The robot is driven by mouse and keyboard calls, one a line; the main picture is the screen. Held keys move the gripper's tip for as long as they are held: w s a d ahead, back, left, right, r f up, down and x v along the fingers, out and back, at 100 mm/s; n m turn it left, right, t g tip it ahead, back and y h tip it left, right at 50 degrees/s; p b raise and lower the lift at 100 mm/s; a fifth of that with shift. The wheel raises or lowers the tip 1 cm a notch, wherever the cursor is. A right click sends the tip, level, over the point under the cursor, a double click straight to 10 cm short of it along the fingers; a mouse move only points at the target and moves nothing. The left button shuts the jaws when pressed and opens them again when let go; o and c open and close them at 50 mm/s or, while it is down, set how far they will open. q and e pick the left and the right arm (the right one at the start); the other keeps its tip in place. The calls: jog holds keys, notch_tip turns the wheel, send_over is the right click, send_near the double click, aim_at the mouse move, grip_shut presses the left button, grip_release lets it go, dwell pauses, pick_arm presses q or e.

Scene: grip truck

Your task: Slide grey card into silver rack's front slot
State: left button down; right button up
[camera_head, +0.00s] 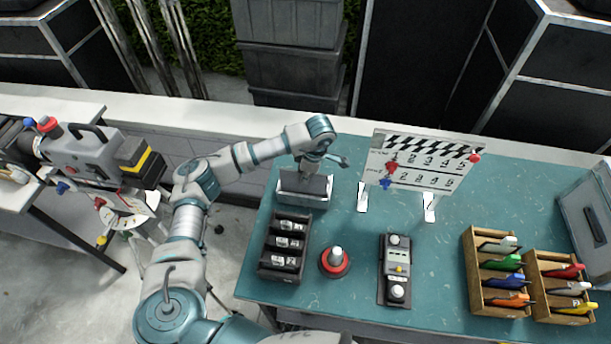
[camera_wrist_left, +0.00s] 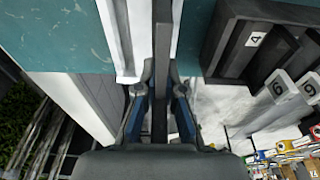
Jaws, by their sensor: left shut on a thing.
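The silver rack (camera_head: 302,202) stands near the back left edge of the teal table. My left gripper (camera_head: 318,166) is directly above the rack, pointing down. In the left wrist view my left gripper (camera_wrist_left: 160,105) is shut on the grey card (camera_wrist_left: 162,50), a dark plate seen edge-on between the fingers. Pale metal of the rack (camera_wrist_left: 117,40) shows close beside the card there. The card's lower edge and the slot are hidden, so I cannot tell how deep it sits. My right gripper is not in view.
A black holder (camera_head: 268,262) with several labelled pieces stands in front of the rack. A clapperboard (camera_head: 425,162) stands to its right. A red-based button (camera_head: 335,262), a control box (camera_head: 396,270) and wooden pen trays (camera_head: 480,285) are farther right. Clear table lies between them.

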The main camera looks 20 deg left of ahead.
aim_at(303, 191)
pick_arm(q)
jog(key=shift+f+b, duration=1.65)
jog(key=shift+f, duration=0.95)
jog(key=c, duration=1.2)
grip_release()
jog(key=r, duration=0.4)
jog(key=d+r, duration=0.1)
jog(key=r, duration=0.3)
jog(key=d+r, duration=0.1)
jog(key=r, duration=0.2)
jog(key=shift+w+r, duration=0.3)
jog(key=shift+r, duration=0.1)
